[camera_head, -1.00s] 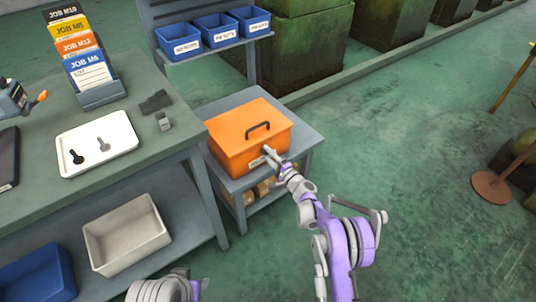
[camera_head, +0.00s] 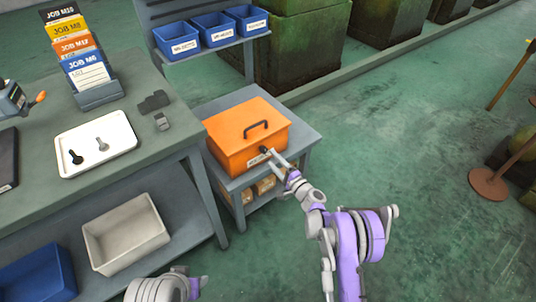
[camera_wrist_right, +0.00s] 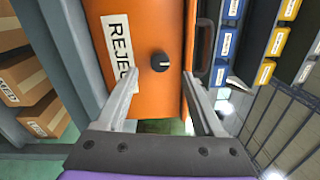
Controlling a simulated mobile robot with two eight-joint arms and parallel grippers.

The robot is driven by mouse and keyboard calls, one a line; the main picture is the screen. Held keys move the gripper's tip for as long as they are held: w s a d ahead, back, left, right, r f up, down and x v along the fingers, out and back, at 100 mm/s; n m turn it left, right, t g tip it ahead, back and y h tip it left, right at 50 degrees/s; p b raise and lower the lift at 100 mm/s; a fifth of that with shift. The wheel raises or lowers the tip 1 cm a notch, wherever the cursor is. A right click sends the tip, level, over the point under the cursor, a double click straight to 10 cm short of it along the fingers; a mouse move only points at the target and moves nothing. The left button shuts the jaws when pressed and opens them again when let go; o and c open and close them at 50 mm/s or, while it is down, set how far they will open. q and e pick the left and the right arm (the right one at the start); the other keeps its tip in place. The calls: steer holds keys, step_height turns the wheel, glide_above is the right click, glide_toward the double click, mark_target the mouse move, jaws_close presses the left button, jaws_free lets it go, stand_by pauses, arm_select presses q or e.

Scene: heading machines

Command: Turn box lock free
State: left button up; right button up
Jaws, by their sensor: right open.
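The orange box (camera_head: 240,137) with a black top handle stands on a small grey table. Its front carries a white label and a dark round lock knob (camera_head: 264,150); in the right wrist view the knob (camera_wrist_right: 159,62) has a pale mark and sits beside the "REJE..." label (camera_wrist_right: 119,55). My right gripper (camera_head: 279,160) is at the box front. In the wrist view its jaws (camera_wrist_right: 158,88) are open, one on each side of the knob, with nothing held between them. My left arm shows only partly at the bottom of the head view; its gripper is not visible.
Blue bins (camera_head: 212,30) sit on a shelf behind the box. Cartons lie under the small table.

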steer(key=v, duration=0.5)
steer(key=shift+s+d, duration=0.1)
steer(key=shift+s, duration=0.1)
